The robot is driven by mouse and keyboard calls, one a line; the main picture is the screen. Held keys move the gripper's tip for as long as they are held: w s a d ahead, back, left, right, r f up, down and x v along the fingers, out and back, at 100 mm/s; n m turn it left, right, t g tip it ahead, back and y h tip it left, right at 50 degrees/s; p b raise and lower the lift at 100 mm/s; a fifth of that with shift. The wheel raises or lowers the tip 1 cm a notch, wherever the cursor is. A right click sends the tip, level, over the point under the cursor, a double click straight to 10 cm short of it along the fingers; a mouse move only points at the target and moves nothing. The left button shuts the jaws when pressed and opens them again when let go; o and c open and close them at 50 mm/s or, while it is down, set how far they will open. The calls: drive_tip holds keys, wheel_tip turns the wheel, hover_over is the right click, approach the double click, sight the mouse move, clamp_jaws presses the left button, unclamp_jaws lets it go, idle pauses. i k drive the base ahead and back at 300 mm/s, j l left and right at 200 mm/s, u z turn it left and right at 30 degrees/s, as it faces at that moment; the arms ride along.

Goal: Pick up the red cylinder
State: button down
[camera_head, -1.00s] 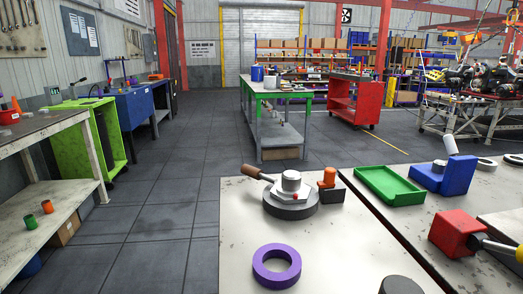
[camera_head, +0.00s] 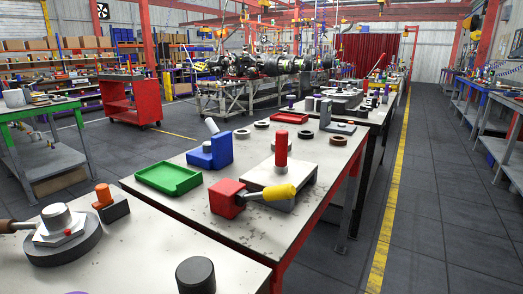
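A red cylinder (camera_head: 281,149) stands upright on a pale square plate (camera_head: 259,180) on the middle workbench, in the head view. A red block with a yellow-handled lever (camera_head: 270,194) is just in front of it and to its left. The cylinder's lower end meets the plate behind the lever. My gripper is not in view.
A green tray (camera_head: 168,178) and a blue block fixture (camera_head: 213,152) sit left of the cylinder. Several dark rings lie behind it. A nearer bench holds a dark cylinder (camera_head: 196,275) and a round clamp (camera_head: 62,236). A clear aisle with a yellow line (camera_head: 387,215) runs along the right.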

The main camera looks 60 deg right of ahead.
sight(282, 136)
drive_tip(key=z, duration=0.45)
drive_tip(key=j+z, duration=0.2)
drive_tip(key=z, duration=0.2)
drive_tip(key=i+j+z, duration=0.1)
drive_tip(key=z, duration=0.35)
drive_tip(key=j+z, duration=0.1)
drive_tip(key=z, duration=0.3)
